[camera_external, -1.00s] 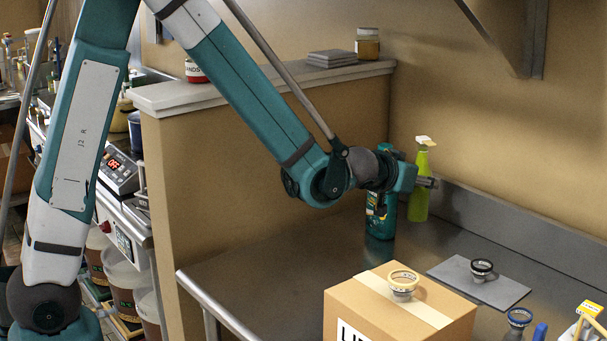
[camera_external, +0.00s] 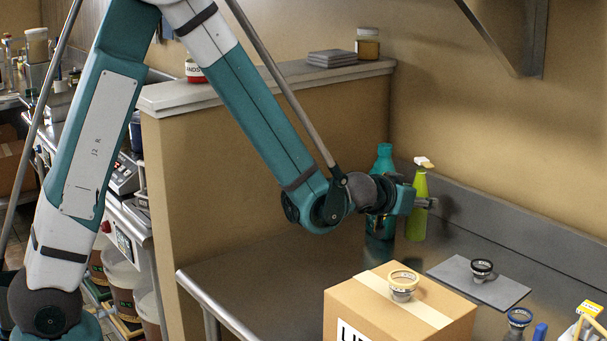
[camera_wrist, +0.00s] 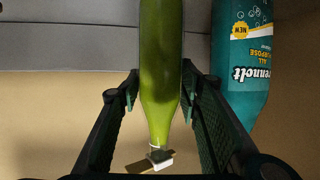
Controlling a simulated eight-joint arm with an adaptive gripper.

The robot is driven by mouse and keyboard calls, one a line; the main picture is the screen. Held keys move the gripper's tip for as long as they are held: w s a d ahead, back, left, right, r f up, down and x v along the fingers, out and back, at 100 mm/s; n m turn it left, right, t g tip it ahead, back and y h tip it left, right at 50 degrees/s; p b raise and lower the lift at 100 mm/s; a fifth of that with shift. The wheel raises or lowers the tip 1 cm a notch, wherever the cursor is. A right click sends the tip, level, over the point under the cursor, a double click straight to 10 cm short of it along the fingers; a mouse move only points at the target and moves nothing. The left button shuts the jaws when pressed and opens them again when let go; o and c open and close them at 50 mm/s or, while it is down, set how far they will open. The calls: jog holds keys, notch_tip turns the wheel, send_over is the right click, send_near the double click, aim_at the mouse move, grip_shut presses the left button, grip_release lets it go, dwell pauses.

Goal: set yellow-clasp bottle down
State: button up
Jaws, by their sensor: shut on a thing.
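The green bottle (camera_external: 416,220) stands upright at the back of the metal counter, its pale yellow-white clasp (camera_external: 424,161) at the top. Its base is at or very near the counter; I cannot tell if it touches. My gripper (camera_external: 430,203) is shut around the bottle's upper body. In the wrist view the bottle (camera_wrist: 161,60) appears upside down between the fingers (camera_wrist: 160,88), with the clasp (camera_wrist: 157,160) near the bottom edge. The bottle's base is out of that view.
A teal all-purpose cleaner bottle (camera_external: 384,160) stands close left of the green bottle; it also shows in the wrist view (camera_wrist: 241,70). A grey mat (camera_external: 500,290) lies right. The back wall is close behind.

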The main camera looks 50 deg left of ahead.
aim_at(418, 212)
jog(key=shift+f, duration=1.55)
jog(key=shift+f+b, duration=0.15)
jog(key=shift+b, duration=0.25)
jog(key=o, duration=1.2)
jog(key=shift+o, duration=0.2)
jog(key=shift+r, duration=0.25)
jog(key=p+v, duration=0.1)
jog(key=v, duration=1.1)
jog(key=shift+p, duration=0.3)
